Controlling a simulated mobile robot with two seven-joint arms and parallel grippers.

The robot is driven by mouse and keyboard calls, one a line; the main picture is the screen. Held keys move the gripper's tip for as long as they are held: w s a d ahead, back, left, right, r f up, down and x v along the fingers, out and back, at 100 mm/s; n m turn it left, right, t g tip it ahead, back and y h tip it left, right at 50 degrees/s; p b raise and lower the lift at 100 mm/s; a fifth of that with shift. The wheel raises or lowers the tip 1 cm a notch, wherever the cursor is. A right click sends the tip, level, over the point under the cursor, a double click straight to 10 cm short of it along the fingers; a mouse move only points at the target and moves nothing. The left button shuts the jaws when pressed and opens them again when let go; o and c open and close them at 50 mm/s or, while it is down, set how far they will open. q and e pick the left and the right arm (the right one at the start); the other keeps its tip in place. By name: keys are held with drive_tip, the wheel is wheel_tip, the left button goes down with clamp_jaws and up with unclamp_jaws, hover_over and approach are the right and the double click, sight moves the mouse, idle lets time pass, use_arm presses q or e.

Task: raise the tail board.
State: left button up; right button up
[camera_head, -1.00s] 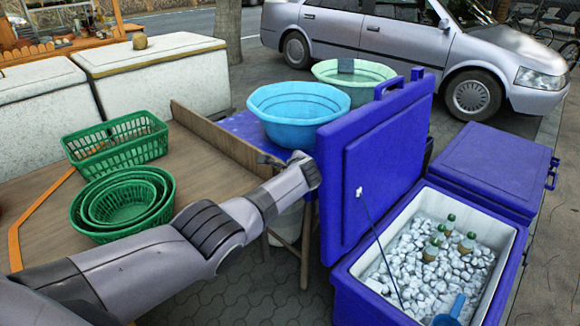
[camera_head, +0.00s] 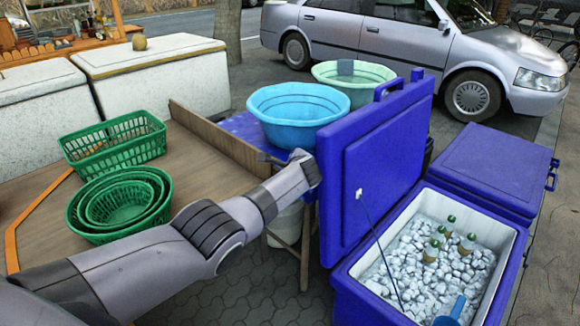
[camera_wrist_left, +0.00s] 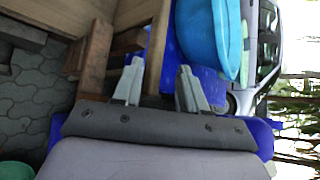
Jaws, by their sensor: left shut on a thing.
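The tail board (camera_head: 212,135) is a long brown wooden plank along the right end of the wooden bed (camera_head: 200,180). It stands up from the bed's edge; I cannot tell its exact tilt. My left gripper (camera_head: 268,160) is at the board's near end, shut on it. In the left wrist view the gripper (camera_wrist_left: 160,85) has its two grey fingers on either side of the board's edge (camera_wrist_left: 160,45). The wrist hides part of the grip. My right gripper is in neither view.
Nested round green baskets (camera_head: 120,205) and a rectangular green basket (camera_head: 115,143) sit on the bed. A blue basin (camera_head: 298,112) and a pale green basin (camera_head: 360,75) stand beyond the board. A blue cooler's raised lid (camera_head: 375,160) is close right of my gripper.

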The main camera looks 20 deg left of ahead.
use_arm(q)
drive_tip(key=shift+w+d+r, duration=0.3)
drive_tip(key=shift+d+r, duration=0.05)
drive_tip(key=shift+r, duration=0.2)
drive_tip(key=shift+s+d+r+p, duration=0.15)
drive_tip(key=shift+d+r+p, duration=0.05)
drive_tip(key=shift+p, duration=0.45)
drive_tip(key=s+f+p+v, duration=0.1)
drive_tip(key=p+v, duration=0.2)
drive_tip(key=v, duration=0.3)
drive_tip(key=shift+a, duration=0.2)
